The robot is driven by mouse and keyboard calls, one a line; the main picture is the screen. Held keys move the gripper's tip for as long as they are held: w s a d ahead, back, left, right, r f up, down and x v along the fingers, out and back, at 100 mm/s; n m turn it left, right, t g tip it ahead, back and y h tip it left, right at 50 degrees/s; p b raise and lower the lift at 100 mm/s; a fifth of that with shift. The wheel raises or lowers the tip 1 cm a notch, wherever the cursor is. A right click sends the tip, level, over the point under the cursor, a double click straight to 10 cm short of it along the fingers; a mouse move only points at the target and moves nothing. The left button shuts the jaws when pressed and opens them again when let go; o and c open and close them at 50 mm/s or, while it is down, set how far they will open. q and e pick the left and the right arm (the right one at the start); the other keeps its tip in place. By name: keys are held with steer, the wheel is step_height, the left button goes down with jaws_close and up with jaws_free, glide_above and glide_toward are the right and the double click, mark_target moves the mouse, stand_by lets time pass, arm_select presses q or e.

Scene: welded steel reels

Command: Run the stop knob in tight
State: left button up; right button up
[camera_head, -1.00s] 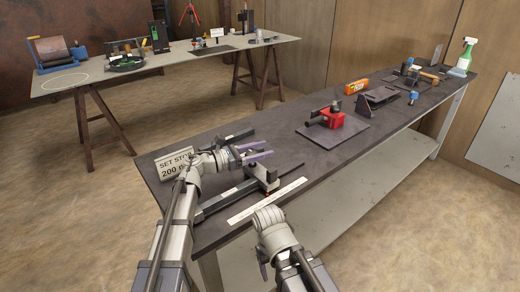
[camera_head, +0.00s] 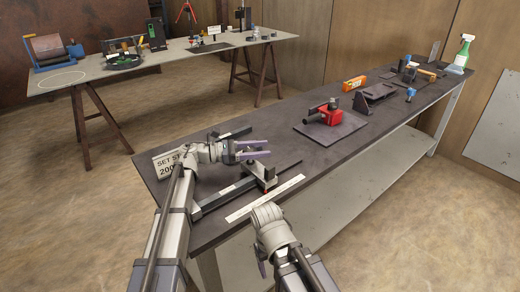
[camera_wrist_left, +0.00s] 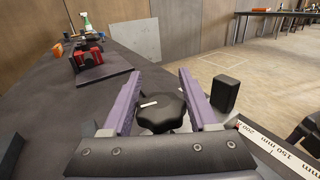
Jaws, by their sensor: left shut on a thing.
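The stop knob (camera_wrist_left: 163,113) is black and lobed, with a white mark on top. In the left wrist view it sits between the two purple fingers of my left gripper (camera_wrist_left: 161,98), which is shut on it. In the head view my left gripper (camera_head: 254,150) is over the stop (camera_head: 263,174), and its fingers hide the knob. The stop sits on a dark rail (camera_head: 222,195) with a red pointer beside the white scale (camera_head: 265,199). In the left wrist view the scale (camera_wrist_left: 284,150) shows the pointer close to 200. My right arm is low at the front; its jaws are unclear.
A sign (camera_head: 172,165) reading "SET STOP" and 200 stands left of the rail. A red clamp (camera_head: 330,113) on a plate, an orange box (camera_head: 355,83) and a spray bottle (camera_head: 463,54) are farther along the bench. Bare bench top lies between the stop and the clamp.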

arm_select(q)
steer(key=o, duration=1.4)
steer(key=shift+r, duration=0.1)
step_height(320, 180, up, 10)
steer(key=p, duration=1)
